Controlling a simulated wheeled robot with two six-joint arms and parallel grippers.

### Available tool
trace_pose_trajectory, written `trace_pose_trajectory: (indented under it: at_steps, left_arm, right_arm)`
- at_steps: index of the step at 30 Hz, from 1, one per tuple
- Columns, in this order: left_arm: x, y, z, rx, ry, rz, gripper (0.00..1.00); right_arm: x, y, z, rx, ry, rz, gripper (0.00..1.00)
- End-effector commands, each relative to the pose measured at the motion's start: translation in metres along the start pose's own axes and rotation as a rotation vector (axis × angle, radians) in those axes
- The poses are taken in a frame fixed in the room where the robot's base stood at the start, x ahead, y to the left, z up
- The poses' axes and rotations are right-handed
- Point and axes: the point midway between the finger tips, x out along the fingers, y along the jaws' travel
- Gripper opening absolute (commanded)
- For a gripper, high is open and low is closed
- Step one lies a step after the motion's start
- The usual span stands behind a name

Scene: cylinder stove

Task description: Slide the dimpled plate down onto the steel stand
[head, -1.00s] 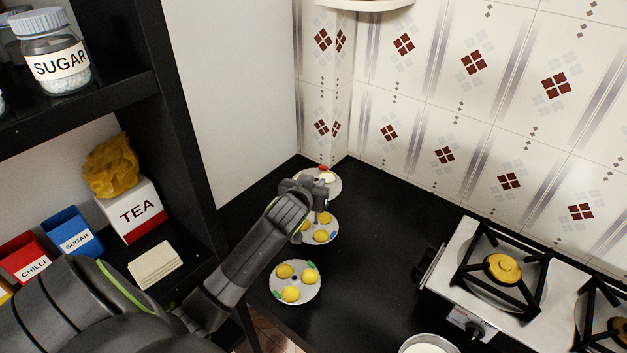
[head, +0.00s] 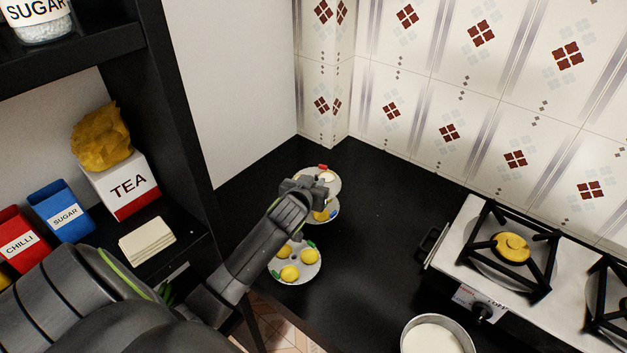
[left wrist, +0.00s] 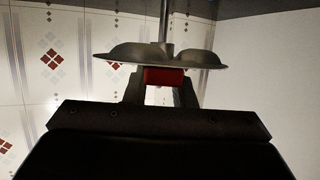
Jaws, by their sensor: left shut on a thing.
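My left gripper (head: 307,186) is shut on a red tab (left wrist: 163,77) at the rim of the dimpled plate (left wrist: 118,63). In the left wrist view the plate shows edge-on with rounded dimples. A steel rod (left wrist: 164,22), seemingly part of the stand, meets the plate near its middle; I cannot tell whether it passes through. In the head view the held plate (head: 332,179), with another red tab on its far rim, is partly hidden by the gripper. The stand is not discernible there. My right gripper is not in view.
A plate with yellow cakes (head: 297,275) lies nearest me; another plate (head: 331,213) is partly covered by gripper and held plate. A stove (head: 468,246) and white-filled pot (head: 433,336) are at right. A dark shelf (head: 180,110) stands left. The middle counter is clear.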

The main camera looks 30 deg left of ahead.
Motion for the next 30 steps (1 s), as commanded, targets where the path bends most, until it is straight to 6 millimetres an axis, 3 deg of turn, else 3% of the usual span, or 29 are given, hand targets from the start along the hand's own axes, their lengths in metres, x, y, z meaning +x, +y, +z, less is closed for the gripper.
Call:
trace_pose_trajectory:
  at_steps: [15, 30]
  left_arm:
    - [0.014, 0.0, 0.039, 0.0, 0.001, 0.001, 0.0]
    - [0.017, 0.0, 0.047, 0.0, 0.001, 0.001, 0.0]
  right_arm:
    - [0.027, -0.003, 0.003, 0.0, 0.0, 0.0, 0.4]
    - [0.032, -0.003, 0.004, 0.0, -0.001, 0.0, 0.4]
